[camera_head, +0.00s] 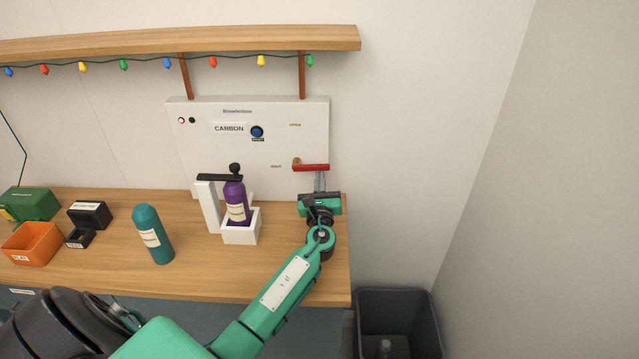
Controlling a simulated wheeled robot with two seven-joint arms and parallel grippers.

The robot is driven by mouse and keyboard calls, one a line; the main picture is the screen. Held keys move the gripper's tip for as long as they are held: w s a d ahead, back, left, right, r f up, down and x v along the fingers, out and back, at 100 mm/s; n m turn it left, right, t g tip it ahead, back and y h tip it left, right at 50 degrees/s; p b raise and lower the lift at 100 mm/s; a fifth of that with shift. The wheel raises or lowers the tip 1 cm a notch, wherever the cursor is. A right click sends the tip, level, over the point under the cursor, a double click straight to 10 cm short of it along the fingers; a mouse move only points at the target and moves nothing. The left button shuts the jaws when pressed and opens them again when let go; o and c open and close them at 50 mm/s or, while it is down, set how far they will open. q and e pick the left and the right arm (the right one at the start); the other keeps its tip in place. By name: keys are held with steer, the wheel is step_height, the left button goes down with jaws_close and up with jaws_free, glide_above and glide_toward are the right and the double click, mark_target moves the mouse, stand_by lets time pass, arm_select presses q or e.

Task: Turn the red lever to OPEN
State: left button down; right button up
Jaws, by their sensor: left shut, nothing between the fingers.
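The red lever (315,168) is on the white panel (215,155), at its lower right. It lies level, its red handle reaching right from a brass pivot (297,163). The OPEN label (295,125) is above the pivot, and another small label (276,166), hard to read, is to its left. My left gripper (319,179) is shut and empty, fingers pointing up just under the red handle. I cannot tell whether the fingertips touch it. My right gripper is out of view.
A purple bottle (236,203) stands in a white holder (241,235) left of my arm. A teal bottle (153,235), an orange bin (31,243), a black box (90,214) and a green box (33,203) are on the wooden counter (200,282). A dark bin (398,300) is at the lower right.

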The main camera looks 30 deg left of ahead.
mark_target(319, 166)
arm_select(q)
steer(key=r+n, duration=0.1)
steer(key=n, duration=0.1)
steer(key=r+n+g+y+b, duration=0.1)
steer(key=n, duration=0.1)
steer(key=shift+w+d, duration=0.15)
steer(key=shift+d, duration=0.05)
steer(key=r+n, duration=0.1)
steer(key=n, duration=0.1)
steer(key=r+n+g, duration=0.1)
steer(key=n, duration=0.1)
steer(key=r+n+y+b, duration=0.1)
steer(key=shift+a+n+g, duration=0.25)
steer(key=shift+n+g, duration=0.05)
steer(key=shift+n, duration=0.1)
steer(key=a+r+n, duration=0.1)
steer(key=n, duration=0.2)
steer(key=s+a+r+n+g+p, duration=0.1)
steer(key=n, duration=0.2)
steer(key=s+a+r+n+g, duration=0.1)
steer(key=n, duration=0.2)
steer(key=shift+s+a+r+n+h, duration=0.2)
steer(key=shift+r+n+h, duration=0.1)
steer(key=shift+r, duration=0.1)
steer(key=shift+p, duration=0.3)
